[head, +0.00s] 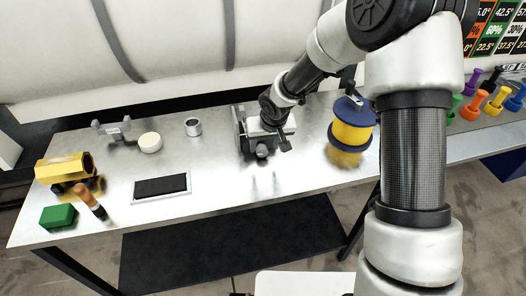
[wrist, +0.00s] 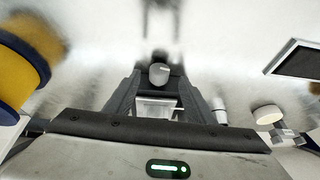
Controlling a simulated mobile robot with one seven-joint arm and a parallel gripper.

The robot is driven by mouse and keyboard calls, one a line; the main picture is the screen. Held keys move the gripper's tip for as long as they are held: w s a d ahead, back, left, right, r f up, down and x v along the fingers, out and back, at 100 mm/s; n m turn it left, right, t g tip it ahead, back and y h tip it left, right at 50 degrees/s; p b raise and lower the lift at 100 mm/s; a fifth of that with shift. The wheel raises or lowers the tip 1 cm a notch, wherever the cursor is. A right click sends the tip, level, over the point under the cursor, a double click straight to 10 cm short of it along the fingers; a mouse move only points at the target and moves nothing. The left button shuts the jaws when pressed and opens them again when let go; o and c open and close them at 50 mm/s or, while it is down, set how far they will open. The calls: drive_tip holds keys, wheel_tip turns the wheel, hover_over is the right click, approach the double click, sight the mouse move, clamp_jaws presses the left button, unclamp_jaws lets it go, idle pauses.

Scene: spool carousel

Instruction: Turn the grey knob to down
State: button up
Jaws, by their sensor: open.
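The grey knob (head: 262,151) is a small rounded piece at the front of a grey block-like fixture (head: 239,131) near the middle of the metal table. In the wrist view the knob (wrist: 158,72) shows between the fingertips of my gripper (wrist: 160,84), with a finger to each side. My gripper is open and over the fixture, pointing down at the knob. I cannot tell whether the fingers touch it. No marking that tells the knob's direction is readable. My gripper hides part of the fixture in the head view.
A yellow spool with blue flanges (head: 351,128) stands close to the right. To the left are a metal cup (head: 193,127), a white round piece (head: 150,143), a dark tray (head: 160,186), a yellow part (head: 62,169) and a green block (head: 58,216). The front middle is clear.

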sight(261, 153)
drive_tip(key=x, duration=0.5)
drive_tip(key=shift+f, duration=0.1)
drive_tip(key=c, duration=1.1)
drive_tip(key=shift+o, duration=0.2)
drive_tip(key=f+b, duration=0.1)
drive_tip(key=b, duration=0.3)
drive_tip(key=shift+a+h, duration=0.2)
drive_tip(key=shift+h, duration=0.2)
drive_tip(key=h+b, duration=0.1)
drive_tip(key=b, duration=0.4)
drive_tip(key=shift+a+n+t, duration=0.1)
drive_tip(key=shift+n+t, duration=0.2)
drive_tip(key=shift+s+r+h+b, duration=0.1)
drive_tip(key=shift+r+h+b, duration=0.4)
drive_tip(key=shift+b, duration=0.25)
drive_tip(key=o, duration=1.1)
drive_tip(key=shift+c, duration=0.2)
